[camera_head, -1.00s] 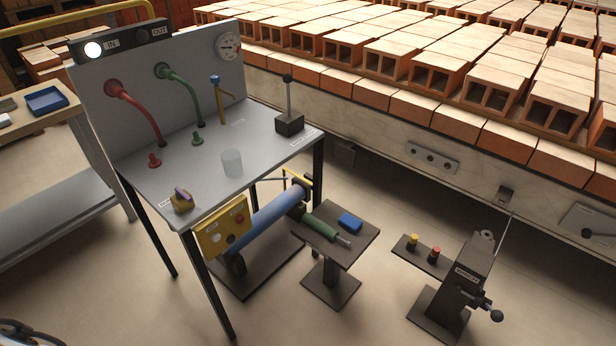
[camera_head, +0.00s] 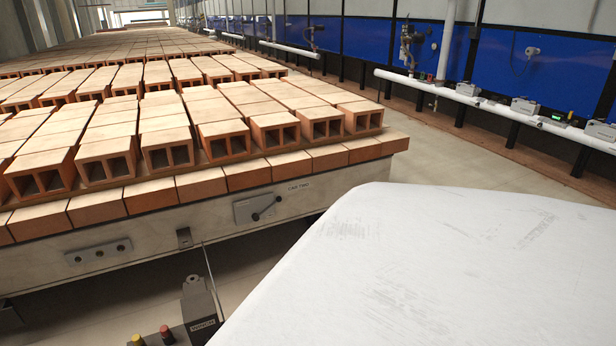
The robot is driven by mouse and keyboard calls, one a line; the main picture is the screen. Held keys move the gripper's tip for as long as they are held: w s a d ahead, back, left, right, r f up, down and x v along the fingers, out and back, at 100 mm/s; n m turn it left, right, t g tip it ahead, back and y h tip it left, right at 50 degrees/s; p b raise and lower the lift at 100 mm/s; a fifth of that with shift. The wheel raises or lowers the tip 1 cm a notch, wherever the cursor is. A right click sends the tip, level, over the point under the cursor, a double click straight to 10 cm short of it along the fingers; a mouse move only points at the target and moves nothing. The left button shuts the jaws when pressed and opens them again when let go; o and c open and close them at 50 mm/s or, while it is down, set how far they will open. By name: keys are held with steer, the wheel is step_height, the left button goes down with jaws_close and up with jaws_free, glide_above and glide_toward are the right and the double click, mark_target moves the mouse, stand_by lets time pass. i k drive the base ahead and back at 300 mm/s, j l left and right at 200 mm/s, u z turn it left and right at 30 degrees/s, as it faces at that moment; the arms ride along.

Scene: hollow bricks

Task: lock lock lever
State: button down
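A lever with a black knob sits on a light grey plate (camera_head: 258,208) on the side of the brick car (camera_head: 150,240). A dark post-like unit (camera_head: 200,305) with a label stands at the bottom, partly cut off. My gripper is not in view. A large white part of my own body covers the lower right.
Rows of hollow bricks (camera_head: 195,138) lie on the car. A plate with several holes (camera_head: 98,252) and a small bracket (camera_head: 184,238) are on its side. Yellow and red buttons (camera_head: 166,334) are at the bottom. An aisle of bare floor (camera_head: 450,150) runs along blue panels (camera_head: 555,70).

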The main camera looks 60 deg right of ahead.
mark_target(255, 217)
steer(key=z, duration=1.65)
steer(key=i+l+z, duration=0.45)
steer(key=l+z, duration=0.15)
steer(key=i+l+z, duration=0.15)
steer(key=z, duration=0.2)
steer(key=i+l+z, duration=0.2)
steer(key=z, duration=0.2)
steer(key=i+l+z, duration=0.15)
steer(key=z, duration=0.2)
steer(key=i+l+z, duration=0.15)
steer(key=i+z, duration=0.2)
steer(key=i, duration=0.15)
steer(key=i+z, duration=0.3)
steer(key=i, duration=0.25)
steer(key=i+u, duration=0.45)
steer(key=i+l+u, duration=0.1)
steer(key=i+u, duration=0.5)
steer(key=u, duration=0.2)
steer(key=i+u, duration=0.25)
steer(key=u, duration=0.15)
steer(key=i+u, duration=0.2)
steer(key=u, duration=0.15)
steer(key=i+u, duration=0.2)
steer(key=u, duration=0.2)
steer(key=i+j+u, duration=0.1)
steer(key=u, duration=0.3)
steer(key=i+l+u, duration=0.1)
steer(key=i+u, duration=0.15)
steer(key=u, duration=0.15)
